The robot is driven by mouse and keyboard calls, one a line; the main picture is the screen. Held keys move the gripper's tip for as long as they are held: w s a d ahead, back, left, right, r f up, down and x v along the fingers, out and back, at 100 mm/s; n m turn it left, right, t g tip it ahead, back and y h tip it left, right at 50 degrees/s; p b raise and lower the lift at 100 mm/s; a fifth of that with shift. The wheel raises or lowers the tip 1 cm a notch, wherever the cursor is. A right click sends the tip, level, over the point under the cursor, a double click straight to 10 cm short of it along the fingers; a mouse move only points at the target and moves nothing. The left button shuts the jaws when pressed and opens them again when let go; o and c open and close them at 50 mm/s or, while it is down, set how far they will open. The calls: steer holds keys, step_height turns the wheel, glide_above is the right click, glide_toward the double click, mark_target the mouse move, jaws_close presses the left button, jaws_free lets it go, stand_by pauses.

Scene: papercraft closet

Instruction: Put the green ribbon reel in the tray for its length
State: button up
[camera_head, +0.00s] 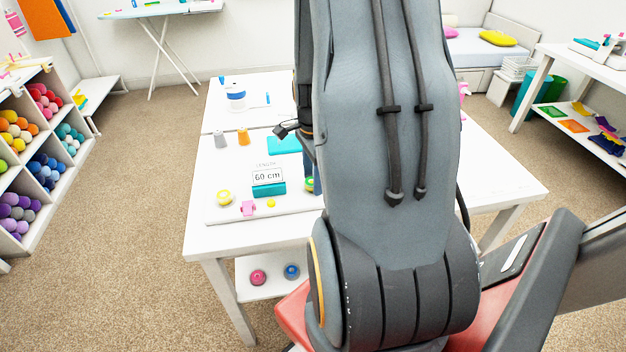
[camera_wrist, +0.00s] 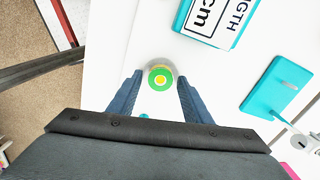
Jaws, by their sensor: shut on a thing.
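The green ribbon reel (camera_wrist: 160,70) has a green ring and a yellow centre. In the wrist view it sits between the blue fingers of my gripper (camera_wrist: 159,79), which is shut on it. In the head view the reel (camera_head: 309,184) shows just right of the length card, partly hidden by my arm. The white card (camera_head: 268,176) reads "LENGTH 60 cm" and stands on a teal base; it also shows at the top of the wrist view (camera_wrist: 213,18). I cannot make out a tray for the length; my arm hides the table's right part.
On the white table (camera_head: 215,245) are a yellow reel (camera_head: 224,197), a pink item (camera_head: 248,208), grey (camera_head: 219,139) and orange (camera_head: 243,136) spools, and a flat teal piece (camera_head: 284,144). Pink (camera_head: 258,277) and blue (camera_head: 291,271) reels lie on the shelf below.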

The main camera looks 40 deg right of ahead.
step_height(320, 180, up, 13)
steer(key=p, duration=0.1)
stand_by(0.7)
steer(key=shift+f, duration=0.1)
step_height(320, 180, up, 3)
steer(key=p, duration=0.3)
stand_by(0.4)
steer(key=shift+f, duration=0.1)
